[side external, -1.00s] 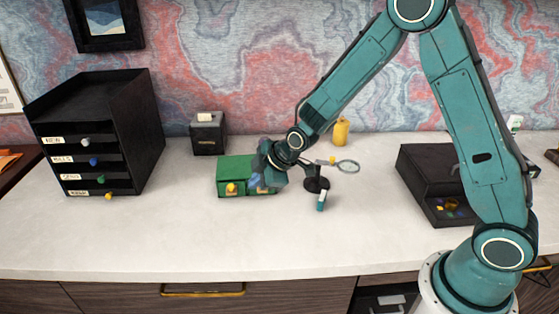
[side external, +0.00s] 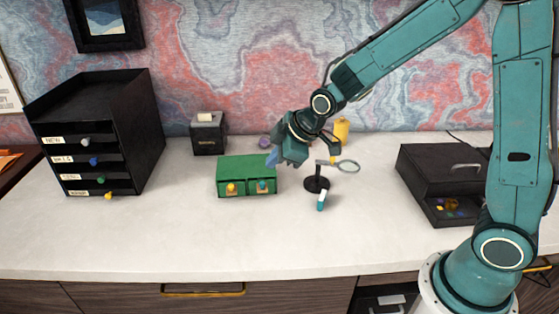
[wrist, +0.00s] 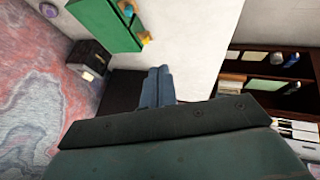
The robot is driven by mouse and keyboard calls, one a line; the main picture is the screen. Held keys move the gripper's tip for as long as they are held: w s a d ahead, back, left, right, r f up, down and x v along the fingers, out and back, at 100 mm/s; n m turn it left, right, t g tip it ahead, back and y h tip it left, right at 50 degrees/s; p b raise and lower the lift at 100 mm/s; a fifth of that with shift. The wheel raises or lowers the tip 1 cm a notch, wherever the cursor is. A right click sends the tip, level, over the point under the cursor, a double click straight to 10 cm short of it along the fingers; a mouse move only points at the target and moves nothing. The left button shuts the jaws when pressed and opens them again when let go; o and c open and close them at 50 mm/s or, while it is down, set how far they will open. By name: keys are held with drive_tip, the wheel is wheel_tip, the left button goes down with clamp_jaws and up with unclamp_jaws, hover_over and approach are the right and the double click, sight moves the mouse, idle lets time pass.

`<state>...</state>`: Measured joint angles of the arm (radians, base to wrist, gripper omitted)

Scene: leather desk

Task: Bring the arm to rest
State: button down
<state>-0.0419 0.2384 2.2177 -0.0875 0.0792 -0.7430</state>
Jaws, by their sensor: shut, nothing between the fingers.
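My gripper (side external: 272,159) is shut and empty. In the side external view it hangs in the air above and just right of the green two-drawer box (side external: 246,168). In the wrist view its fingers (wrist: 158,88) are together, with nothing between them. The green box also shows at the top of the wrist view (wrist: 105,20). Its front carries a yellow knob (side external: 231,188) and a teal knob (side external: 262,186).
A black labelled drawer tower (side external: 140,130) stands left, a black box (side external: 208,135) behind. Right of the green box are a magnifier on a stand (side external: 317,184), a teal-and-white tube (side external: 321,200), a yellow bottle (side external: 341,130) and a black case (side external: 425,175). The front desk is clear.

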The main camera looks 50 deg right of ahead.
drive_tip(key=s+d+r+m, duration=0.1)
drive_tip(key=s+r+m, duration=0.2)
drive_tip(key=s, duration=0.6)
drive_tip(key=s+d+r+m+h, duration=0.1)
drive_tip(key=s+r+m, duration=0.2)
drive_tip(key=s, duration=0.6)
drive_tip(key=s+d+r+m+g, duration=0.1)
drive_tip(key=s+d+r+m, duration=0.1)
drive_tip(key=s+r, duration=0.4)
drive_tip(key=s+m, duration=0.1)
drive_tip(key=s, duration=0.2)
